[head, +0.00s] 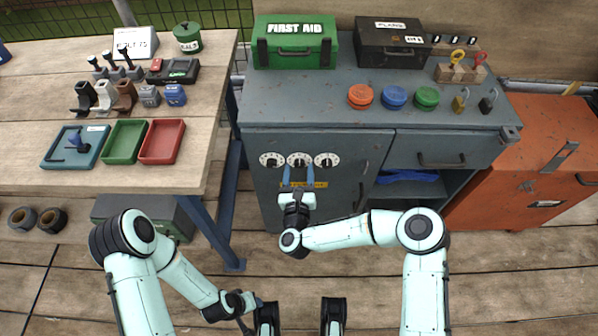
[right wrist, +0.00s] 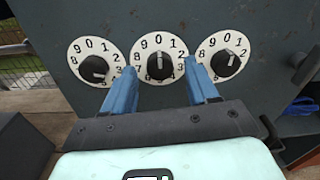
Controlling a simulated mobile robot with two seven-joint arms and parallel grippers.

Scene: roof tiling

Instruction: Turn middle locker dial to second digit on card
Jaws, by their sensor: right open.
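The middle locker dial (head: 299,160) is a white numbered disc with a black knob on the grey cabinet front. In the right wrist view the middle dial (right wrist: 160,66) has its knob upright, with its pale mark apparently towards 0. My right gripper (head: 298,174) is open, its blue fingers below the dial. In the wrist view the right gripper (right wrist: 160,76) has one fingertip on each side of the knob; contact cannot be told. The left dial (right wrist: 95,68) and right dial (right wrist: 225,62) flank it. My left gripper (head: 248,322) is low and unclear.
A yellow label (head: 303,185) sits below the dials. The cabinet top carries a green first-aid box (head: 295,42), a dark case (head: 388,42), coloured round tins and padlocks. A wooden bench (head: 215,95) with trays stands left; an orange cabinet (head: 535,165) stands right.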

